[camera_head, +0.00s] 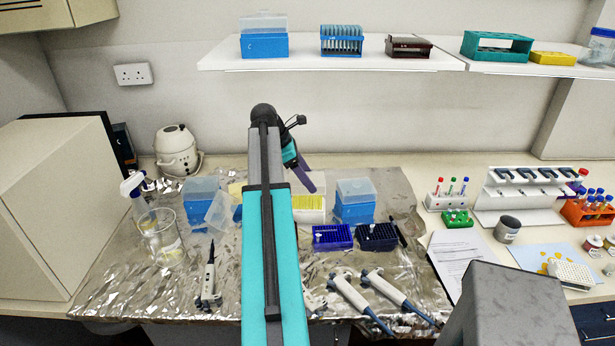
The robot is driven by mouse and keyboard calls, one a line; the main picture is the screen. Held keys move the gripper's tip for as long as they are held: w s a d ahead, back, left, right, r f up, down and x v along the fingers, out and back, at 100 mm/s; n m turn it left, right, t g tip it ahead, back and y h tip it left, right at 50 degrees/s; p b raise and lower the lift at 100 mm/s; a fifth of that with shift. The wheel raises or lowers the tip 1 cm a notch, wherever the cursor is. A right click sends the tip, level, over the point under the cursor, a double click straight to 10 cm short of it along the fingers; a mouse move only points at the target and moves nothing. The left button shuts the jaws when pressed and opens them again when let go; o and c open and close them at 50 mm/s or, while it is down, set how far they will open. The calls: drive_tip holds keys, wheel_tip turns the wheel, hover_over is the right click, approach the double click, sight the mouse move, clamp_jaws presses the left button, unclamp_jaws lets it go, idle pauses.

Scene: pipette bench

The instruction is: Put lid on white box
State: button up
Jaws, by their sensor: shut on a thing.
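The white box (312,214) stands on the foil behind my arm, with yellow contents showing; my arm hides its left part. My gripper (309,187) is just above and in front of this box in the picture, pointing down. It is shut on what seems to be the see-through lid, which is hard to make out against the box. I cannot tell whether lid and box touch. Another clear bluish lid-like piece (221,211) leans, tilted, beside the left blue box (197,207).
A lidded blue box (354,206) stands close on the right, with two dark blue racks (332,237) in front. A beaker (161,238) and several pipettes (209,278) lie or stand around. A shelf (330,55) hangs above the bench.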

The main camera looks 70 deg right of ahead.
sight(313, 204)
drive_tip(key=shift+f, duration=0.1)
wheel_tip(313, 204, down, 4)
drive_tip(key=b, duration=0.4)
drive_tip(key=shift+s, duration=0.1)
drive_tip(key=shift+f+p, duration=0.25)
drive_tip(key=shift+p, duration=0.65)
idle(0.5)
drive_tip(key=shift+f, duration=0.9)
idle(0.4)
drive_tip(key=shift+a+f+p, duration=0.1)
drive_tip(key=shift+f+p, duration=0.2)
drive_tip(key=shift+f, duration=0.05)
idle(0.3)
drive_tip(key=shift+f, duration=0.15)
drive_tip(key=shift+c, duration=0.6)
drive_tip(key=shift+f, duration=0.2)
drive_tip(key=shift+c, duration=0.5)
